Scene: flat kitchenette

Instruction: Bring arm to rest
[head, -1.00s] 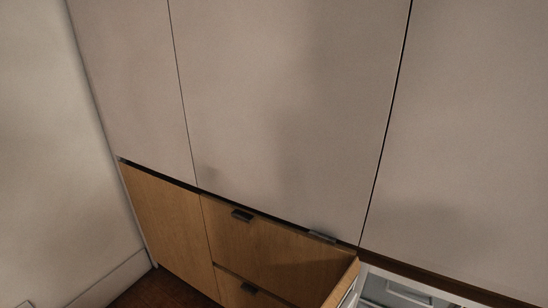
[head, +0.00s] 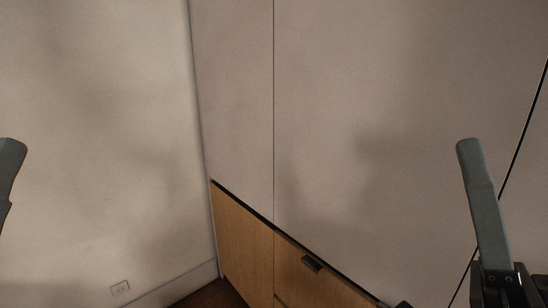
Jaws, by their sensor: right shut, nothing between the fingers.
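My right gripper (head: 468,150) shows at the right of the head view, in front of the pale cabinet doors. Its grey fingers point up, are shut and hold nothing. Part of my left gripper (head: 10,160) shows at the left edge, in front of the pale wall. Only a piece of it is in the picture, so its opening cannot be told. Both grippers appear apart from the furniture.
Tall pale cabinet doors (head: 345,110) stand above wooden lower fronts (head: 243,240) with a dark handle (head: 312,263). A little dark floor (head: 212,295) shows at the bottom.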

